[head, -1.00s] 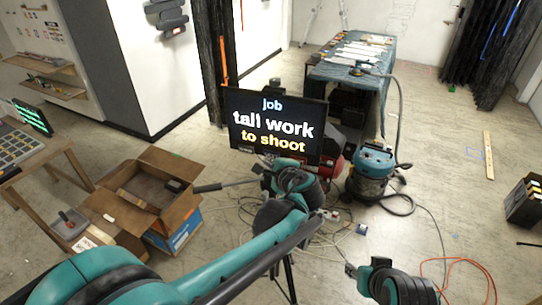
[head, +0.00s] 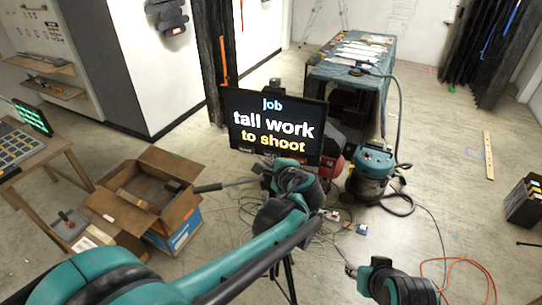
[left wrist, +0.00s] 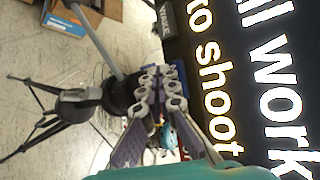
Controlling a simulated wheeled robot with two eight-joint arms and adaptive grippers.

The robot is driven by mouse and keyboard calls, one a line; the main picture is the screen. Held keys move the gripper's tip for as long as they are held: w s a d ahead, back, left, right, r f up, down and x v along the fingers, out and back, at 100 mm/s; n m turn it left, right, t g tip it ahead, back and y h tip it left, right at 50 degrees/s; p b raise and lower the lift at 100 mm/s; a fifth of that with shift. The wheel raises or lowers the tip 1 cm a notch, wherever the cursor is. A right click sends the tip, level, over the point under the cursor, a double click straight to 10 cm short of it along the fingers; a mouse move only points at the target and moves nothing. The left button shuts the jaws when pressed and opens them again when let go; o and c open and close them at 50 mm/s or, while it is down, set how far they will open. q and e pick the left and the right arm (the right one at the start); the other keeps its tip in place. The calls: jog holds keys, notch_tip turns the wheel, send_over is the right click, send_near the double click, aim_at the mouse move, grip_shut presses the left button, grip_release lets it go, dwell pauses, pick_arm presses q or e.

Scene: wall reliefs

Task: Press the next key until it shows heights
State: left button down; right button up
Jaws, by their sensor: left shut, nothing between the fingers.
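A black screen (head: 273,127) stands in the middle of the head view and reads "job", "tall work", "to shoot". Small grey labels run along its lower edge, too small to read there. My left arm reaches to the screen's lower edge, and its wrist hides part of that edge. In the left wrist view my left gripper (left wrist: 158,75) is shut and empty, beside the screen's large turned letters (left wrist: 245,75). A dark key-like block (left wrist: 163,22) with pale lettering shows above the fingertips. I cannot tell whether the fingers touch anything. My right gripper is not seen.
An open cardboard box (head: 150,195) stands on the floor at left, near a wooden table (head: 35,155). A teal vacuum (head: 370,175) with hose and cables stands right of the screen. A cloth-covered table (head: 350,60) is behind.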

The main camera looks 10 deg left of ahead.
pick_arm(q)
jog(key=shift+w, duration=0.15)
jog(key=shift+w, duration=0.25)
jog(key=shift+w+d, duration=0.15)
jog(key=shift+w, duration=0.3)
dwell(0.6)
jog(key=shift+s, duration=0.9)
jog(key=shift+s+a, duration=0.25)
jog(key=shift+s, duration=0.55)
jog(key=shift+s+a, duration=0.2)
jog(key=shift+s, duration=0.65)
jog(key=shift+s+a, duration=0.25)
jog(key=shift+s, duration=0.55)
